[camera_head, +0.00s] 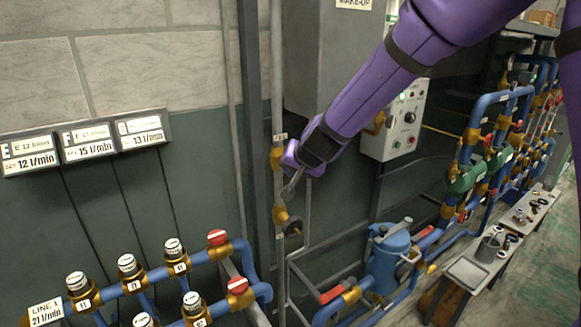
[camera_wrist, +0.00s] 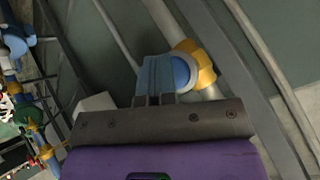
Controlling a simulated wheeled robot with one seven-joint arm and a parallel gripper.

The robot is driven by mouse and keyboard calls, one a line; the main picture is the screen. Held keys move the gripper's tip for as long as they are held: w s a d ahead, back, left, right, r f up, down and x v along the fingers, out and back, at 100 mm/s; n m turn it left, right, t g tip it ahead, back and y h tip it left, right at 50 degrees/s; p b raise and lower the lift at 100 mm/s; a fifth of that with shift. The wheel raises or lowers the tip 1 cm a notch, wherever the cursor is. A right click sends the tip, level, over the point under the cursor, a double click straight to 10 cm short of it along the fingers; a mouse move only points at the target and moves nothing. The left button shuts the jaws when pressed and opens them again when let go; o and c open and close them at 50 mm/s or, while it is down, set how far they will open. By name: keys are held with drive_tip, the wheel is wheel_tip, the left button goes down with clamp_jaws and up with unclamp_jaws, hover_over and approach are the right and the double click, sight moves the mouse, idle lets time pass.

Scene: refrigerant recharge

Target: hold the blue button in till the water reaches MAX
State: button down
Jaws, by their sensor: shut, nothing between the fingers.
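The blue button (camera_wrist: 184,73) shows in the wrist view as a round blue face with a pale rim on a brass fitting (camera_wrist: 203,63) on a grey pipe. My gripper (camera_wrist: 157,62) is shut and empty, and its fingers overlap the left part of the button. I cannot tell whether they touch it or how far in it is. In the head view my gripper (camera_head: 287,194) points down and left at the pipe, just above a lower brass fitting (camera_head: 281,214). The button cannot be made out there. No water level or MAX mark is visible.
A MAKE-UP sign (camera_head: 355,3) is on the grey casing (camera_head: 317,60) above. A dark handwheel (camera_head: 293,228) sits below my gripper. A blue vessel (camera_head: 389,258) and blue pipes stand at lower right. A control box (camera_head: 402,120) is behind my arm.

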drive_tip(key=shift+s+d, duration=0.5)
drive_tip(key=shift+s, duration=0.25)
drive_tip(key=shift+s+d, duration=0.7)
drive_tip(key=shift+s, duration=0.35)
drive_tip(key=shift+s+d, duration=0.7)
drive_tip(key=shift+s, duration=0.3)
drive_tip(key=s+d+r+n+h, duration=0.1)
drive_tip(key=s+d+r+n, duration=0.1)
drive_tip(key=s+d+r, duration=1)
drive_tip(key=s+d+r+g+h, duration=0.2)
drive_tip(key=s+d+h, duration=0.1)
drive_tip(key=s+d, duration=1.1)
drive_tip(key=s, duration=0.3)
drive_tip(key=shift+s+d+r+g, duration=0.2)
drive_tip(key=shift+s+d+g, duration=0.1)
drive_tip(key=shift+s, duration=0.05)
